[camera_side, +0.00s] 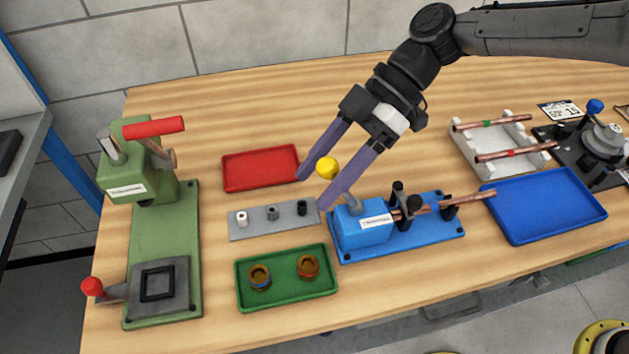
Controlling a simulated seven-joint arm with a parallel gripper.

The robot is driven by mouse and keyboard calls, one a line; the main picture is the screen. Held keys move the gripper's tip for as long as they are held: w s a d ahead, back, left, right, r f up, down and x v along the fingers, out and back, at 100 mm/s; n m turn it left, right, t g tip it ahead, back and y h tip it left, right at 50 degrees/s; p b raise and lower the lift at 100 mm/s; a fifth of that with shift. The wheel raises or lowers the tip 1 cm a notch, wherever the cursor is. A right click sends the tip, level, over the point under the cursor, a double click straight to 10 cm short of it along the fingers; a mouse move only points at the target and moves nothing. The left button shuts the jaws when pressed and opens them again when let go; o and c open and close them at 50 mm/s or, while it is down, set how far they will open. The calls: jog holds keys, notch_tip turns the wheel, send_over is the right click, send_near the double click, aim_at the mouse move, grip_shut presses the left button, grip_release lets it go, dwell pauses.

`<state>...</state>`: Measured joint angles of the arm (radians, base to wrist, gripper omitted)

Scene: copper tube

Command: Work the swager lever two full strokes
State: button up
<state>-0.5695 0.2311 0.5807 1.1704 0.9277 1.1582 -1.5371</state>
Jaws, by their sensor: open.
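The blue swager (363,226) sits on a blue base plate (437,229) at the middle of the bench. Its short grey lever ends in a yellow ball knob (327,168). A copper tube (470,200) lies in the swager's black clamps and sticks out to the right. My gripper (314,192) is open, with its two long purple fingers either side of the yellow knob. From this view I cannot tell whether either finger touches the knob.
A red tray (262,168), a grey strip with small pegs (253,222) and a green tray with fittings (286,290) lie left of the swager. A green press (140,190) stands far left. A blue tray (543,208) and a white rack with copper tubes (483,156) lie right.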

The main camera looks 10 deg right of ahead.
jog(key=v, duration=1.2)
jog(key=shift+f, duration=0.15)
jog(key=s+d+r+m+t+h, duration=0.1)
jog(key=s+d+r+m+t, duration=0.2)
jog(key=d, duration=0.4)
jog(key=s+d+r+m+t+h, duration=0.1)
jog(key=s+d+r+t, duration=0.1)
jog(key=s+d+r, duration=0.35)
jog(key=s+d+f+m+t+h, duration=0.1)
jog(key=s+d+f+m+h, duration=0.1)
jog(key=s+d+f+m, duration=0.2)
jog(key=s+d+f+m+t+h, duration=0.1)
jog(key=s+d+f+m, duration=0.3)
jog(key=d, duration=0.5)
jog(key=s+d+f+m+t+h, duration=0.2)
jog(key=s+d+f+m+h, duration=0.2)
jog(key=d+f+m, duration=0.2)
jog(key=shift+d+m, duration=0.55)
jog(key=shift+m, duration=0.25)
jog(key=shift+s, duration=0.1)
jog(key=shift+c, duration=0.2)
